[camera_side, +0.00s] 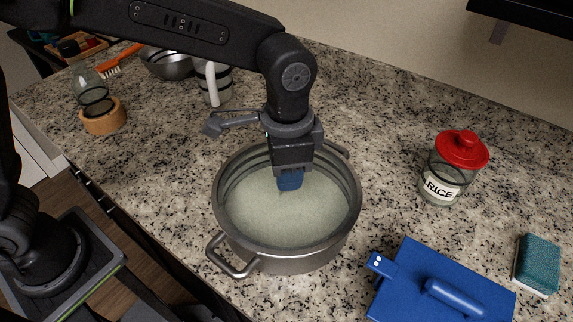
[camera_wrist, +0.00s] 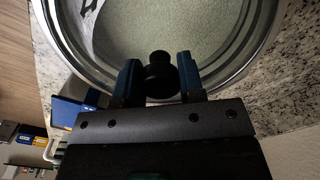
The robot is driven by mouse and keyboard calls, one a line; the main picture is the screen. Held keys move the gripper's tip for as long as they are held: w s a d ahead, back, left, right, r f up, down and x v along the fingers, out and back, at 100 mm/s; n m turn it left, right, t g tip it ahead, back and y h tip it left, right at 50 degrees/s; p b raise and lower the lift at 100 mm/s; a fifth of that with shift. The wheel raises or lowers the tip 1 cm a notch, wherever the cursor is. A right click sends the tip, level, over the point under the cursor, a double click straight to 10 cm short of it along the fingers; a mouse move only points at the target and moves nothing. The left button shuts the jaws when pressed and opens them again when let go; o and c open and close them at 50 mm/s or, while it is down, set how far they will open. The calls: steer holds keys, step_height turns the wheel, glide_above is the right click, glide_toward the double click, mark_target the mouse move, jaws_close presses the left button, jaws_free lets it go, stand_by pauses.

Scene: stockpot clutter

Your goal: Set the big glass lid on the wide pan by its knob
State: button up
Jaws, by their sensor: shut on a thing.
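The wide steel pan (camera_side: 290,262) stands on the granite counter in the middle of the side view, with a loop handle at its front left. A pale greenish round surface with a steel ring, which looks like the big glass lid (camera_side: 275,215), fills the pan's mouth; it also shows in the wrist view (camera_wrist: 205,35). I cannot tell whether its rim rests on the pan all round. My gripper (camera_side: 290,184) points down over the middle of the pan. In the wrist view its blue fingers (camera_wrist: 159,72) are around the black knob (camera_wrist: 160,82); the side view hides the knob.
A rice jar with a red lid (camera_side: 459,165), a blue board (camera_side: 435,285) and a green sponge (camera_side: 539,264) lie to the right. A striped mug (camera_side: 217,83), steel bowl (camera_side: 167,64), orange brush (camera_side: 120,59) and wooden-based glass item (camera_side: 104,117) stand back left.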

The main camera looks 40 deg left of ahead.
steer(key=shift+c, duration=0.6)
steer(key=shift+f, duration=0.1)
steer(key=o, duration=1.2)
steer(key=shift+c, duration=0.2)
